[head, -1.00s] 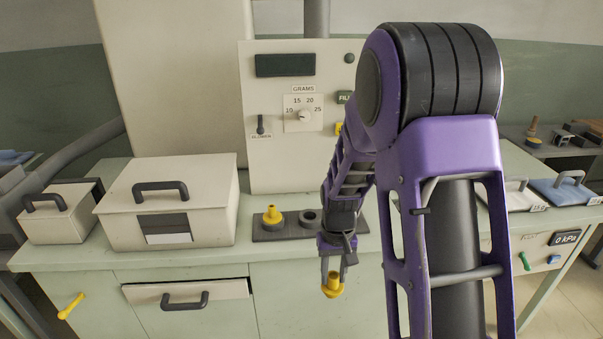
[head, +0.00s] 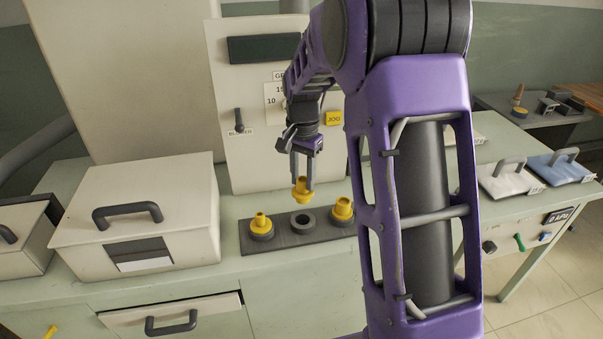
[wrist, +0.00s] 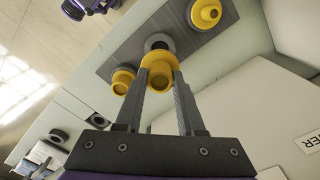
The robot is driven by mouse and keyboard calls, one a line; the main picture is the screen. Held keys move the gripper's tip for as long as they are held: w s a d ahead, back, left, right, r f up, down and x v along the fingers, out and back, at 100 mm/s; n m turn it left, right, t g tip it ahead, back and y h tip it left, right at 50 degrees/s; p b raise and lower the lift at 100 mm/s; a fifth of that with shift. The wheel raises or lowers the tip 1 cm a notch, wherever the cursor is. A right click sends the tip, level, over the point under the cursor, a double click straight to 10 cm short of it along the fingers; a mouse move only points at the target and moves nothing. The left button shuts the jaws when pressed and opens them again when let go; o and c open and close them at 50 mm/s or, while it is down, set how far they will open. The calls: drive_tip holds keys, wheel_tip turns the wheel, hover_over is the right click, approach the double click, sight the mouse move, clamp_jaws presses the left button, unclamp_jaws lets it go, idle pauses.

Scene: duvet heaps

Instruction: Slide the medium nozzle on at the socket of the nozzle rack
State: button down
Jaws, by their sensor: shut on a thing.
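My gripper (head: 303,181) is shut on a yellow nozzle (head: 303,190), taken here as the medium nozzle, gripped between the fingertips. The held nozzle also shows in the wrist view (wrist: 159,70). It hangs above the dark nozzle rack (head: 281,240), apart from it. Below it is the rack's empty middle socket (head: 302,228), a dark ring, partly hidden behind the nozzle in the wrist view (wrist: 157,42). Yellow nozzles sit in the left socket (head: 261,226) and the right socket (head: 342,209). Whether the held nozzle is exactly centred over the ring I cannot tell.
A pale box with a dark handle (head: 135,215) stands left of the rack. The dispenser panel (head: 232,95) rises behind it. A yellow button (head: 334,118) is on that panel. Handled lids (head: 503,178) lie on the right of the bench.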

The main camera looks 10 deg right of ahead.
sight(302, 195)
drive_tip(key=shift+f+b, duration=1.6)
drive_tip(key=shift+f, duration=1.3)
drive_tip(key=shift+f+b, duration=0.65)
drive_tip(key=shift+f, duration=1.1)
drive_tip(key=shift+c, duration=2.2)
unclamp_jaws()
drive_tip(key=shift+r, duration=0.1)
wheel_tip(302, 195, up, 17)
drive_tip(key=p, duration=0.2)
drive_tip(key=shift+p, duration=0.35)
drive_tip(key=shift+r, duration=0.1)
drive_tip(key=shift+a, duration=0.1)
